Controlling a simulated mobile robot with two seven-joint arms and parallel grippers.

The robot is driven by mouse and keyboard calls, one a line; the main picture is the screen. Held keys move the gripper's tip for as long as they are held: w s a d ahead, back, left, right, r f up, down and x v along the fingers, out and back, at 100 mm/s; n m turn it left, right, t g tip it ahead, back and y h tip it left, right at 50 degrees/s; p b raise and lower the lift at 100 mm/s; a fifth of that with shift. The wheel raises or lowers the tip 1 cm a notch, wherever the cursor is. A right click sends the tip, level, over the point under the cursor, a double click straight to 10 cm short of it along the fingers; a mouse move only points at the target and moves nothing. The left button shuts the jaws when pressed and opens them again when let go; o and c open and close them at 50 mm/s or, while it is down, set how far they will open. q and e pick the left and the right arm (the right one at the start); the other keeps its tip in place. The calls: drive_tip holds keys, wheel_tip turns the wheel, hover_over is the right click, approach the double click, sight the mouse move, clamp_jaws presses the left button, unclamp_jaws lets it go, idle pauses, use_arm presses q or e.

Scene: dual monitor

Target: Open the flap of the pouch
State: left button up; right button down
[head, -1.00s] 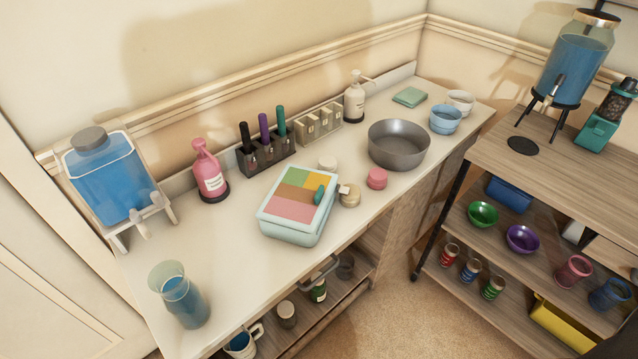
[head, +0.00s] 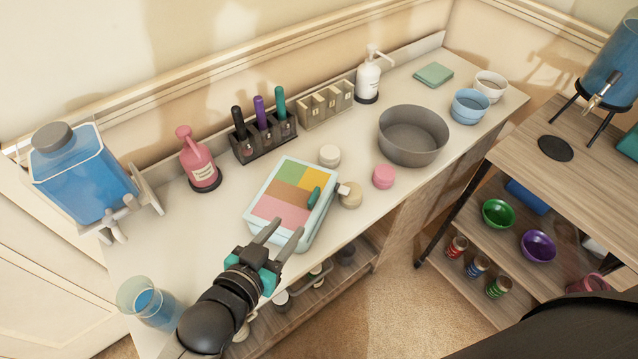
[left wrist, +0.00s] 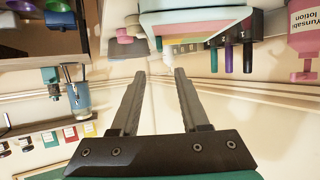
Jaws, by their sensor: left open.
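The pouch (head: 277,208) is a pale-blue box shape lying on the counter. Its top flap carries green, yellow, brown and pink patches and lies flat, closed. A teal tab (head: 314,197) sits at its right side, with a small whitish piece beside it. In the left wrist view the pouch (left wrist: 195,20) is at the top edge, partly cut off. My left gripper (head: 283,232) is open and empty, its fingers pointing toward the pouch's front edge; in the head view they overlap its near side. I cannot tell whether they touch it. My right gripper is not in view.
A grey bowl (head: 413,137), a pink jar (head: 383,177) and a beige jar (head: 350,196) stand right of the pouch. A marker holder (head: 266,141) and a pink lotion bottle (head: 197,160) are behind it.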

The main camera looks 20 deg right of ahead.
sight(312, 197)
use_arm(q)
drive_tip(key=b+x, duration=0.1)
drive_tip(key=x, duration=0.3)
drive_tip(key=shift+w+d+f, duration=0.1)
drive_tip(key=shift+w+f, duration=0.05)
drive_tip(key=shift+f, duration=0.05)
drive_tip(key=b+x, duration=0.3)
drive_tip(key=x, duration=0.6)
drive_tip(key=shift+w+d+f, duration=0.15)
drive_tip(key=shift+w+f, duration=0.05)
drive_tip(key=shift+w, duration=0.05)
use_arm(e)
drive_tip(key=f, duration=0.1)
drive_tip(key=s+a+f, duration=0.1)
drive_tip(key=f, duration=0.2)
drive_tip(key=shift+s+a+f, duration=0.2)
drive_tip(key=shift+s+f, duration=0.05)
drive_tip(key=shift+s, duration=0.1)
use_arm(q)
clamp_jaws()
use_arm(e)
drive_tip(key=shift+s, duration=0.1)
